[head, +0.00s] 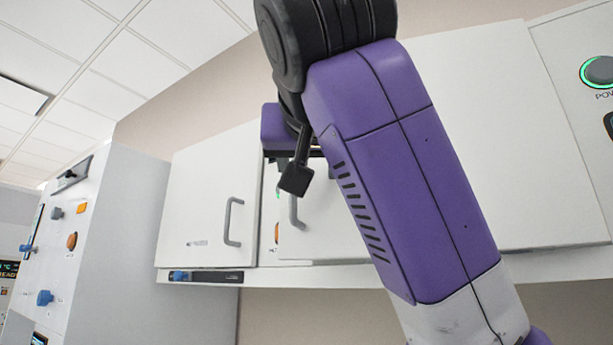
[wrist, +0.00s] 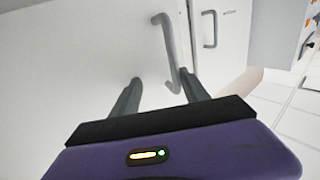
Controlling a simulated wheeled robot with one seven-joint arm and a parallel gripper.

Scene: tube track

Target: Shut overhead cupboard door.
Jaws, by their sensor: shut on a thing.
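The overhead cupboard door (head: 335,245) is a white panel in the middle of the head view, partly hidden behind my purple arm. Its grey bar handle (head: 296,210) shows just below my gripper (head: 295,180). In the wrist view the handle (wrist: 167,42) runs down the white door (wrist: 80,60) to between my fingers, close to the right one. My gripper (wrist: 157,90) is shut on this handle, though the fingers look well apart. A narrow strip with a green light and an orange part shows at the door's left edge; how far the door stands open is unclear.
A second white cupboard door (head: 205,200) with a grey handle (head: 232,222) is to the left, above a dark control strip (head: 205,276). A tall cabinet with knobs (head: 95,245) stands at far left. A panel with a green-ringed knob (head: 598,71) is at right.

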